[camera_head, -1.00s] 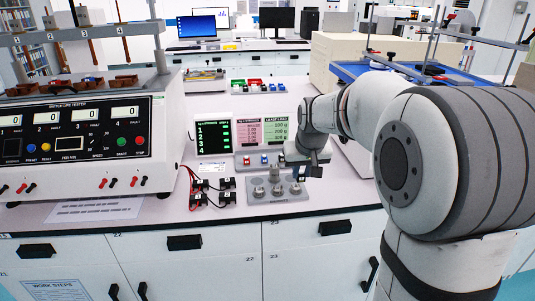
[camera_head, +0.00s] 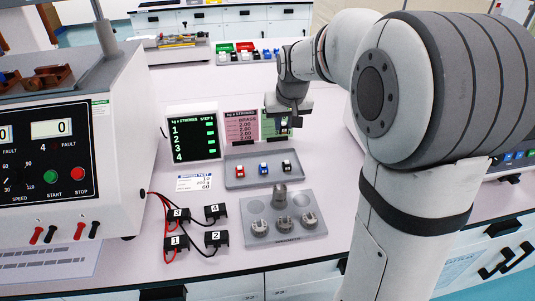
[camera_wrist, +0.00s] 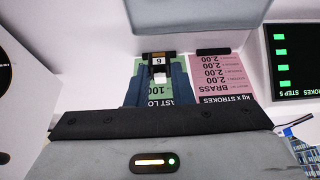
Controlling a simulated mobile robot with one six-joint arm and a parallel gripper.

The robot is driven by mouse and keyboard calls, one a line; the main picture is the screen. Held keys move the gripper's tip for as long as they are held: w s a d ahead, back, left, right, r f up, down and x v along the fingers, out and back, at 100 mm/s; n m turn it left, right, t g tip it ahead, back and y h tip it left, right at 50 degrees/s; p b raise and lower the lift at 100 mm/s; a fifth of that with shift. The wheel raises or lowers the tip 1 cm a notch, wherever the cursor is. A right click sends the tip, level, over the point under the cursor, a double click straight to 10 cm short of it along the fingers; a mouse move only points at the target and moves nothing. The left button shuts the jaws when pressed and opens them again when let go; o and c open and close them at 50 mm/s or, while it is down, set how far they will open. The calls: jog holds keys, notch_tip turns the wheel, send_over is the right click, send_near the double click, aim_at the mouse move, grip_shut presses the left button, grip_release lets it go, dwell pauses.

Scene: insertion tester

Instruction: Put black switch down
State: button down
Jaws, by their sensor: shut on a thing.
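My gripper (camera_head: 285,122) is held up in front of the green-and-pink printed boards, above and behind the grey switch tray. It is shut on a small black switch (camera_wrist: 158,58) with a white label, seen between the fingertips in the wrist view. The fingers hide much of it in the head view. The grey tray (camera_head: 240,182) holds a red switch (camera_head: 240,173), a blue switch (camera_head: 263,169) and another black switch (camera_head: 286,167) in a row.
A grey plate (camera_head: 285,239) with several metal weights stands in front of the tray. Black numbered clamps (camera_head: 215,238) with red wires lie to its left. A screen (camera_head: 193,139) stands left of the boards. The switch life tester (camera_head: 70,150) fills the left side.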

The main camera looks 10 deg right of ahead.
notch_tip(320, 180, down, 9)
jog(key=shift+d+f+b, duration=0.15)
jog(key=shift+f+b, duration=0.05)
jog(key=shift+b, duration=0.55)
jog(key=shift+f, duration=0.1)
jog(key=shift+f, duration=0.15)
jog(key=c, duration=1.3)
grip_release()
jog(key=shift+r, duration=0.3)
jog(key=p+v, duration=0.1)
jog(key=v, duration=1.1)
jog(key=shift+s+p, duration=0.1)
jog(key=shift+p, duration=0.3)
